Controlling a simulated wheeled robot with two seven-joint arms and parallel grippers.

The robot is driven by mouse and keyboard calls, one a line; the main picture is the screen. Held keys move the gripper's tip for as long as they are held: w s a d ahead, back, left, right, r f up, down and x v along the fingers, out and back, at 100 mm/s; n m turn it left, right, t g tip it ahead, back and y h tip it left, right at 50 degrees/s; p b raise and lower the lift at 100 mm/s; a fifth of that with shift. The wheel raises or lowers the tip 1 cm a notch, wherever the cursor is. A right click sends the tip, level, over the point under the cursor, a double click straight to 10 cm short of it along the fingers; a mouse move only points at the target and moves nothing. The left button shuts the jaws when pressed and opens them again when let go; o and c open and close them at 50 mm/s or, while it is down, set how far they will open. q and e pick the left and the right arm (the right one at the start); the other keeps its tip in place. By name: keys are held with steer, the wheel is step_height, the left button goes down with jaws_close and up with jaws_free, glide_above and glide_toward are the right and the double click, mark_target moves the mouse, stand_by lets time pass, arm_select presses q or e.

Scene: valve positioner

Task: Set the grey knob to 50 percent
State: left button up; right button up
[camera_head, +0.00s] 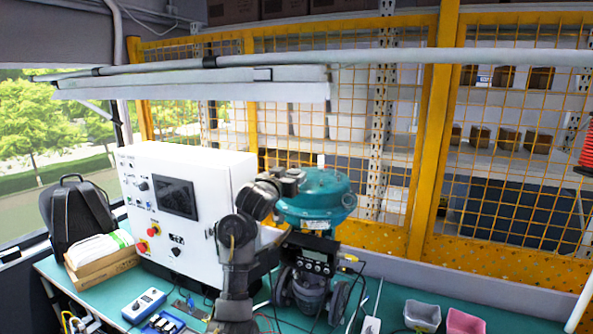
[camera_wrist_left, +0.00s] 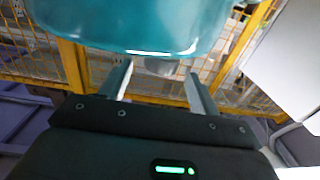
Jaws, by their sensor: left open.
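The teal domed valve actuator (camera_head: 316,192) stands on the workbench, with a black positioner (camera_head: 305,257) and its small display below it. A white control box (camera_head: 165,165) beside it has a dark screen, a small dark knob (camera_head: 143,186) at upper left and another (camera_head: 176,240) lower down. I cannot tell which knob is the grey one, nor read a setting. My left gripper (camera_head: 290,180) is beside the actuator's upper left side. In the left wrist view its fingers (camera_wrist_left: 158,85) are apart with nothing held between them, and the teal actuator (camera_wrist_left: 130,22) fills the top. My right gripper is not in view.
The teal workbench (camera_head: 395,283) holds a grey bin (camera_head: 422,315) and a pink bin (camera_head: 465,321) at right. A cardboard box (camera_head: 102,262) and a black backpack (camera_head: 77,212) are at left. A yellow mesh fence (camera_head: 500,255) stands behind.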

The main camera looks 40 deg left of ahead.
arm_select(q)
steer(key=p+x, duration=0.2)
steer(key=x, duration=0.3)
steer(key=shift+r, duration=0.15)
steer(key=shift+w+a, duration=0.15)
steer(key=shift+w, duration=0.3)
steer(key=c, duration=1)
